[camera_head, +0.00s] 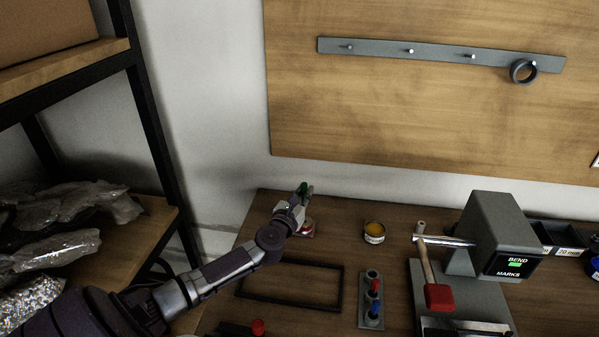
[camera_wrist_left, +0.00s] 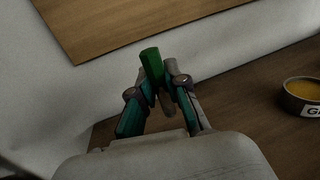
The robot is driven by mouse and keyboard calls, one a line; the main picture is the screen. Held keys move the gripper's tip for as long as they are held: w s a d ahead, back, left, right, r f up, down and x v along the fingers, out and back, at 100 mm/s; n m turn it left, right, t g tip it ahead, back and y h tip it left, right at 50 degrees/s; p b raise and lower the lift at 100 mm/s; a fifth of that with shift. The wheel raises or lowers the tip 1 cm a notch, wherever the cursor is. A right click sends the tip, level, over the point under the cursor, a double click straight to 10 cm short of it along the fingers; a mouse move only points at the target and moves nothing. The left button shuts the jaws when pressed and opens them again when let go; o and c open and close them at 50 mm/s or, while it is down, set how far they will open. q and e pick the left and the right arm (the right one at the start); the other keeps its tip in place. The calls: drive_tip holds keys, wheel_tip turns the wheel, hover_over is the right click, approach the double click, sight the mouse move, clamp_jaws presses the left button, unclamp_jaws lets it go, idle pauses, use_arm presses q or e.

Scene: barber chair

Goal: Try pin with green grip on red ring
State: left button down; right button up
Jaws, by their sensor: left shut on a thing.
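My left gripper (camera_head: 303,194) is shut on the pin with the green grip (camera_head: 304,187), over the back left of the bench. In the left wrist view the green grip (camera_wrist_left: 152,68) stands up between the fingers, slightly tilted, with a grey shank below it. A round red and pale thing (camera_head: 307,229) shows just beside and below the gripper, partly hidden by it. I cannot tell whether it is the red ring, or whether the pin touches it. The right gripper is not in view.
A grey block (camera_head: 371,318) holds pins with red and blue grips. A tin with yellow contents (camera_head: 374,231) stands to the right. Further right are a red-headed mallet (camera_head: 438,296) and a grey bending machine (camera_head: 492,232). A dark frame (camera_head: 341,287) lies near my arm.

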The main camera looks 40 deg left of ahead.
use_arm(q)
drive_tip(key=shift+s+d+n+y+p, duration=0.3)
drive_tip(key=shift+d+y, duration=0.1)
drive_tip(key=shift+y, duration=0.1)
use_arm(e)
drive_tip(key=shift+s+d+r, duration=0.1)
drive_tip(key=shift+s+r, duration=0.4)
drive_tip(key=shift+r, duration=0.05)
use_arm(q)
drive_tip(key=shift+f, duration=0.1)
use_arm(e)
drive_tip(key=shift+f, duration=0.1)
use_arm(q)
drive_tip(key=shift+h, duration=0.3)
drive_tip(key=shift+f+b, duration=2.3)
drive_tip(key=shift+f, duration=0.15)
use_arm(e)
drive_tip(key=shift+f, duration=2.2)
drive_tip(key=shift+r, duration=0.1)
use_arm(q)
drive_tip(key=shift+f, duration=0.3)
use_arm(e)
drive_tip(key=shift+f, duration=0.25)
